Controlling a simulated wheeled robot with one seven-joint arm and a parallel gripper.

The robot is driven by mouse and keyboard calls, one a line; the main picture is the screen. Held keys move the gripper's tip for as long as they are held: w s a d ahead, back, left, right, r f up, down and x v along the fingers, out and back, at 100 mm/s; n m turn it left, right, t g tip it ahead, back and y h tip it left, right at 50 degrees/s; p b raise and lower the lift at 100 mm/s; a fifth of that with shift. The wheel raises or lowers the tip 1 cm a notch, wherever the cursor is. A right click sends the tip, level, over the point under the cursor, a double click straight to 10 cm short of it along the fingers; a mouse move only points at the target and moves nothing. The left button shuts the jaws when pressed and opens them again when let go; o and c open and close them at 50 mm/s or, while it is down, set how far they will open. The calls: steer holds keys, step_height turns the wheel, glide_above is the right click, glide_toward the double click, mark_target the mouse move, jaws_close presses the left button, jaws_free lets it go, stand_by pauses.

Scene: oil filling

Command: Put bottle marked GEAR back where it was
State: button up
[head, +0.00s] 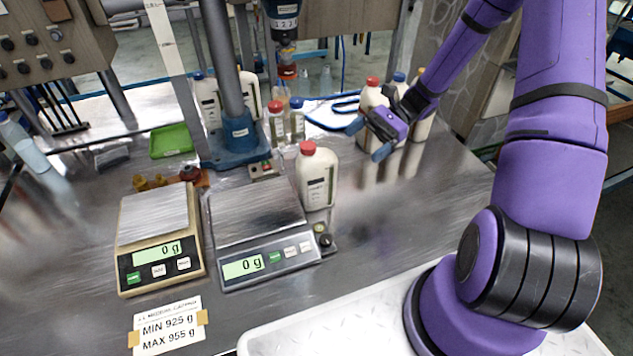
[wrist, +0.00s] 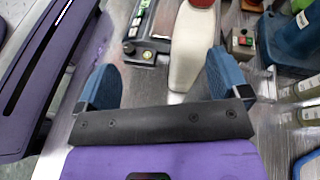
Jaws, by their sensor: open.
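A white bottle with a red cap (head: 317,182) stands upright on the metal table beside the right scale; its label is too small to read. Other white bottles stand at the back right: one with a red cap (head: 372,98) and others with blue and orange caps, partly hidden by my gripper. I cannot tell which bottle is marked GEAR. My gripper (head: 368,139) is open and empty, right of the bottle by the scale and apart from it. In the wrist view a white bottle with a red cap (wrist: 192,45) shows beyond the open fingers (wrist: 160,78).
Two scales, beige-framed (head: 160,230) and grey (head: 262,215), both read 0 g. A blue stand (head: 236,148) rises behind them. Small bottles (head: 277,124) stand beside it. A green tray (head: 171,141) lies at the left. Bare table lies right of the bottle by the scale.

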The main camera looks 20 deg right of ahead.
mark_target(323, 163)
step_height(323, 163, down, 6)
steer(key=w+d+m+t+y, duration=0.1)
steer(key=w+m+t+y, duration=0.1)
steer(key=m+t+y, duration=0.15)
steer(key=shift+m+g+y, duration=0.25)
steer(key=shift+m, duration=0.1)
steer(key=shift+w+a+f, duration=0.15)
steer(key=shift+a, duration=1.65)
steer(key=shift+w+a+f, duration=0.1)
steer(key=shift+w+a, duration=0.05)
steer(key=shift+a, duration=1.6)
steer(key=shift+w+a+f, duration=0.15)
steer(key=shift+a, duration=1.65)
steer(key=shift+c, duration=0.4)
jaws_close()
